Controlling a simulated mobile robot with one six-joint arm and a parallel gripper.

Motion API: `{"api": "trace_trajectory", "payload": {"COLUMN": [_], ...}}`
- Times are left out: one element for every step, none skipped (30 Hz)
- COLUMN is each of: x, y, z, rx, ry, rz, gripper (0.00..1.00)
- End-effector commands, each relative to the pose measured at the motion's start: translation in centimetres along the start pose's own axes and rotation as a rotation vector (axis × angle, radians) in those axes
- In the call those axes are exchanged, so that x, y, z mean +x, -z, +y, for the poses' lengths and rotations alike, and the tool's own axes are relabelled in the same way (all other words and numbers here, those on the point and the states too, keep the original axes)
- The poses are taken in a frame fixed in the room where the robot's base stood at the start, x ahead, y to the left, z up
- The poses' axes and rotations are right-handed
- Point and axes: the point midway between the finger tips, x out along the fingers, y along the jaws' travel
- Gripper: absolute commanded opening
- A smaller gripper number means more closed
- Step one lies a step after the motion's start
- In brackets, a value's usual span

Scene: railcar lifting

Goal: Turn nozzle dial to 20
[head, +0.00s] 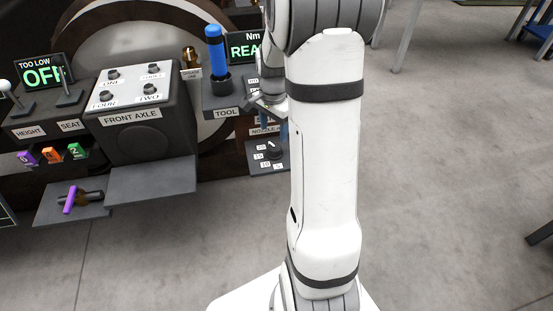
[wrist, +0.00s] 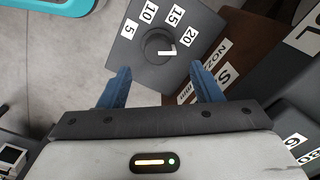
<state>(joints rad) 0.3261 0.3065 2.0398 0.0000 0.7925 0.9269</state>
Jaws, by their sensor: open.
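The nozzle dial (wrist: 154,46) is a dark round knob with a white pointer mark, on a dark panel (wrist: 133,58) with white labels 5, 10, 15 and 20. In the wrist view the mark lies on the knob's right side, nearest the 20 label (wrist: 190,36); I cannot tell whether it lines up exactly. In the head view the dial (head: 274,152) is low on the console, beside my arm. My gripper (wrist: 158,72) is open and empty, its two blue fingers spread on either side of the dial and apart from it. It also shows above the dial in the head view (head: 273,127).
The tool stand with a blue tool (head: 215,50) is left of my gripper. The front axle box (head: 140,105) stands further left, with a grey shelf (head: 150,182) below it. A purple-handled item (head: 70,200) lies on a lower shelf. Open floor lies to the right.

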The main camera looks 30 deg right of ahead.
Motion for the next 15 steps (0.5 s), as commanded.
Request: {"api": "trace_trajectory", "payload": {"x": [0.6,0.6,0.5,0.4,0.4,0.4,0.4,0.6,0.9,1.2,1.6,2.2,2.8,3.3,4.0], "y": [0.1,0.2,0.3,0.3,0.3,0.4,0.4,0.4,0.4,0.4,0.4,0.3,0.3,0.3,0.3], "z": [-0.2,-0.4,-0.5,-0.5,-0.6,-0.6,-0.6,-0.6,-0.6,-0.6,-0.6,-0.6,-0.6,-0.6,-0.6], "rx": [-0.049,-0.077,-0.108,-0.127,-0.142,-0.158,-0.166,-0.17,-0.174,-0.175,-0.175,-0.175,-0.175,-0.174,-0.174], "ry": [0.001,0.001,0.0,0.0,0.0,-0.001,-0.002,-0.002,-0.003,-0.003,-0.004,-0.005,-0.005,-0.004,-0.004], "rz": [0.001,0.001,0.0,0.0,0.0,-0.001,-0.001,-0.002,-0.002,-0.003,-0.003,-0.004,-0.004,-0.004,-0.004], "gripper": [0.59,0.59,0.59,0.59,0.59,0.59,0.59,0.59,0.59,0.59,0.59,0.59,0.59,0.59,0.59]}}
